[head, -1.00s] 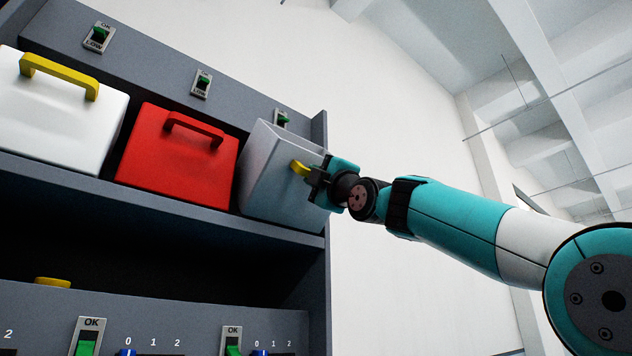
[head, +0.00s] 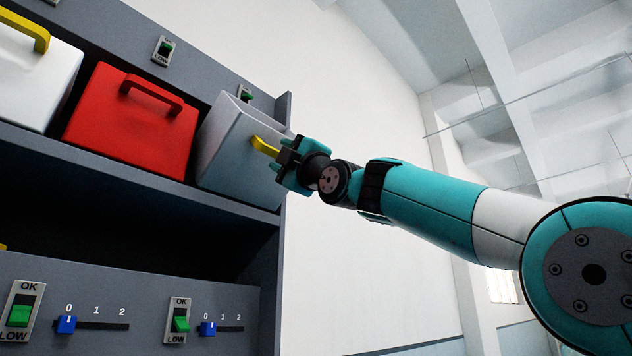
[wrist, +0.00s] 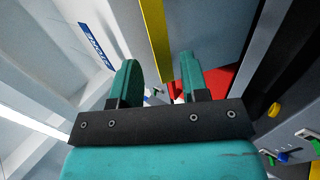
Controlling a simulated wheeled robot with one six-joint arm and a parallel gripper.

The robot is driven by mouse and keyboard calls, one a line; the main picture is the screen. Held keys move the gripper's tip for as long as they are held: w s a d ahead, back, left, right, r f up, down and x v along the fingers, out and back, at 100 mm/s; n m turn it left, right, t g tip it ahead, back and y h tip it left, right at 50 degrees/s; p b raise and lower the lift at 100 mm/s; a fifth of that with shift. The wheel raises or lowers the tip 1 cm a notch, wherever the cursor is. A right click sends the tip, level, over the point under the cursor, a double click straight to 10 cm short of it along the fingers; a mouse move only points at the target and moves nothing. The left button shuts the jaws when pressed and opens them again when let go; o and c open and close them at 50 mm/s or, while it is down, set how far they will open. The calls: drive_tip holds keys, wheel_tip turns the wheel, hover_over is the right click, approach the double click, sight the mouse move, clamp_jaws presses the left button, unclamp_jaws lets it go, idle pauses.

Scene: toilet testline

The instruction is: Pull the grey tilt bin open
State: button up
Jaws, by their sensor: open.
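The grey tilt bin (head: 228,160) is at the right end of the upper shelf in the head view. It is tilted outward, with a gap showing at its top. Its yellow handle (head: 264,147) faces my gripper (head: 284,158). In the wrist view the handle (wrist: 153,38) runs down between the two teal fingers of my gripper (wrist: 160,78), which are apart. The jaws are open and not clamped on the handle. I cannot tell how deep the handle lies between them. The grey bin's front (wrist: 210,30) fills the upper middle of the wrist view.
A red bin (head: 130,125) stands left of the grey one, and a white bin (head: 35,85) with a yellow handle is farther left. Switches and blue sliders (head: 66,324) line the lower panel. Open room lies right of the shelf.

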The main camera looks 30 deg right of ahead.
drive_tip(key=b+v, duration=0.5)
drive_tip(key=v, duration=0.8)
drive_tip(key=shift+s, duration=0.2)
drive_tip(key=shift+d+f, duration=0.1)
drive_tip(key=shift+f, duration=0.1)
drive_tip(key=w+a+f+m+g, duration=0.2)
drive_tip(key=w+f+g, duration=0.1)
drive_tip(key=f, duration=0.5)
drive_tip(key=w+a+f+m+g, duration=0.2)
drive_tip(key=w+f+m+g, duration=0.1)
drive_tip(key=f, duration=0.4)
drive_tip(key=s+a+f+m+g, duration=0.1)
drive_tip(key=a+f+g, duration=0.1)
drive_tip(key=f, duration=0.5)
drive_tip(key=s+a+f+m+g+h, duration=0.1)
drive_tip(key=f+m+g, duration=0.15)
drive_tip(key=f, duration=0.35)
drive_tip(key=s+a+f+m+g, duration=0.1)
drive_tip(key=a+f+g, duration=0.1)
drive_tip(key=f, duration=0.5)
drive_tip(key=s+a+f+m+g+h, duration=0.2)
drive_tip(key=s+f+m+g, duration=0.3)
drive_tip(key=s+f+g, duration=1.05)
drive_tip(key=s+r+t+p, duration=0.3)
drive_tip(key=r+p, duration=0.8)
drive_tip(key=p, duration=0.8)
drive_tip(key=shift+s+d+r+t+h, duration=0.2)
drive_tip(key=shift+s+r+t+h, duration=0.15)
drive_tip(key=shift+s, duration=0.2)
